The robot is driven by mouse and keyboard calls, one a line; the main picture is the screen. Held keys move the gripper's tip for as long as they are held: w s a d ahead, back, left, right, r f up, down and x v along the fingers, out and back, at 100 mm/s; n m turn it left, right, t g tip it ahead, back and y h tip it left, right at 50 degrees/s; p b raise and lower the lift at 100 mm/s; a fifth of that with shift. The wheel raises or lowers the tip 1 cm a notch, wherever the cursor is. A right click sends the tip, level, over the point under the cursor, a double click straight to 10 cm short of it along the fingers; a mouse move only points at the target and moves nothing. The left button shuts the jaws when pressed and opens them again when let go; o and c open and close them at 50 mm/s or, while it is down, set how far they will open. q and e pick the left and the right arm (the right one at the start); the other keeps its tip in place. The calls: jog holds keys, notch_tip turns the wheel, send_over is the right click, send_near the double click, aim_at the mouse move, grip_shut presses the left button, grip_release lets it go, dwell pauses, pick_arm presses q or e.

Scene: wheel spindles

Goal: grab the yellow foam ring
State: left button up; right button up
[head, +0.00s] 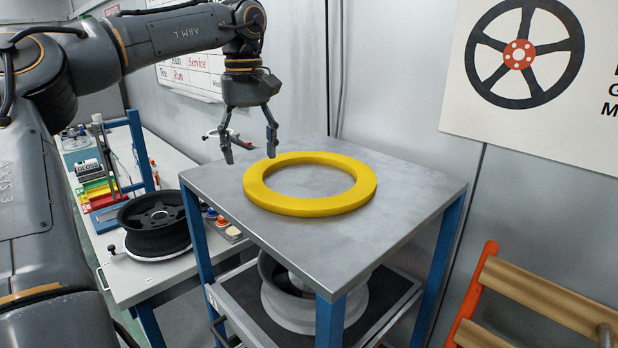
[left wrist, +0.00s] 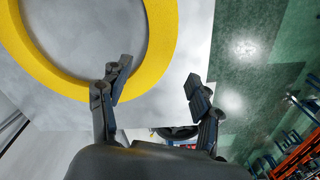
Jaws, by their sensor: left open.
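The yellow foam ring (head: 310,207) lies flat on the grey metal top of a blue-legged stand (head: 400,215) in the head view. My left gripper (head: 250,154) points down above the stand's left edge, just left of the ring. Its two fingers are spread and nothing is between them. In the left wrist view the ring (left wrist: 163,45) fills the upper left. There, one finger of my left gripper (left wrist: 158,82) overlaps the ring's rim in the picture, and the other is over the floor side. I cannot tell whether the finger touches the ring. My right gripper is not in view.
A dark wheel rim (head: 155,222) lies on the side bench (head: 150,282) at left, near colored bins. A silver wheel (head: 300,302) sits on the stand's lower shelf. An orange rack (head: 470,300) with wooden rollers stands at right. A wall is behind the stand.

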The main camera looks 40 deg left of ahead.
aim_at(253, 183)
pick_arm(q)
jog(key=shift+w+f, duration=0.2)
jog(key=shift+f, duration=0.1)
notch_tip(253, 183, down, 3)
jog(key=shift+s+d+r+p, duration=0.1)
jog(key=shift+r+p, duration=0.05)
jog(key=shift+p, duration=0.7)
notch_tip(253, 183, down, 2)
jog(key=shift+s+f, duration=0.1)
jog(key=shift+a+f, duration=0.15)
jog(key=shift+a, duration=0.05)
jog(key=shift+d, duration=0.1)
jog(key=c, duration=1.1)
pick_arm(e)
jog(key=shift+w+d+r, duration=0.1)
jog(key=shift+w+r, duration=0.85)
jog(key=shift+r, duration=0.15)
